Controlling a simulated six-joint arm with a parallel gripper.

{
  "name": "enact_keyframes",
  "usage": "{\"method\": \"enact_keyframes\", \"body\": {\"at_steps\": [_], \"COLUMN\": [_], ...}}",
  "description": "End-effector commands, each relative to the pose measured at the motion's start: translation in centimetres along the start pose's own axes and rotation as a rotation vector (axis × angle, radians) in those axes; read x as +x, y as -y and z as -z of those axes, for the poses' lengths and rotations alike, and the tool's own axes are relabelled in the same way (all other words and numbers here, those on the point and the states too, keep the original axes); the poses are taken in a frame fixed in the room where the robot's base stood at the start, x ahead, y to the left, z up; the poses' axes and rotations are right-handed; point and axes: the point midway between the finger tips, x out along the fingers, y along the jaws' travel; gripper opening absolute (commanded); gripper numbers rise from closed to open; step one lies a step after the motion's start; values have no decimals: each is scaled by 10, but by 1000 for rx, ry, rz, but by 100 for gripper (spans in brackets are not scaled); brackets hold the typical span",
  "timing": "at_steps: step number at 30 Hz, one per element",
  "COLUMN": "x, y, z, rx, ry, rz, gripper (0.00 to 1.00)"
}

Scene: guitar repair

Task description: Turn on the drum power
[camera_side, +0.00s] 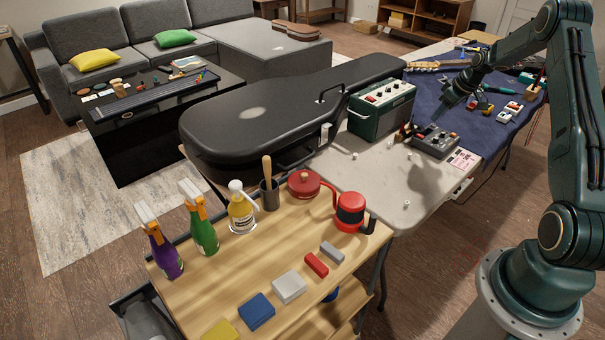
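A dark grey box with small controls on its top (436,142), possibly the drum unit, lies on the pale table beside the blue cloth. Its power switch is too small to make out.
A black guitar case (255,115) lies left of the green box. A blue cloth (480,125) with small tools and parts is to the right. A wooden cart (225,275) in front carries spray bottles (203,228), a red pot (303,184) and coloured blocks. Small white pieces dot the pale table (375,175).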

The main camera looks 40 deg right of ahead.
Motion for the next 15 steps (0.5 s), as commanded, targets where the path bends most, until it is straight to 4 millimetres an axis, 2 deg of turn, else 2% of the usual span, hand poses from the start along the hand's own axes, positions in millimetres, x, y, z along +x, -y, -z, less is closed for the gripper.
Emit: {"method": "enact_keyframes", "body": {"at_steps": [3,15], "x": [20,76], "y": [1,0], "z": [0,0], "rx": [-1,0], "ry": [2,1], "rz": [2,1], "gripper": [36,36]}}
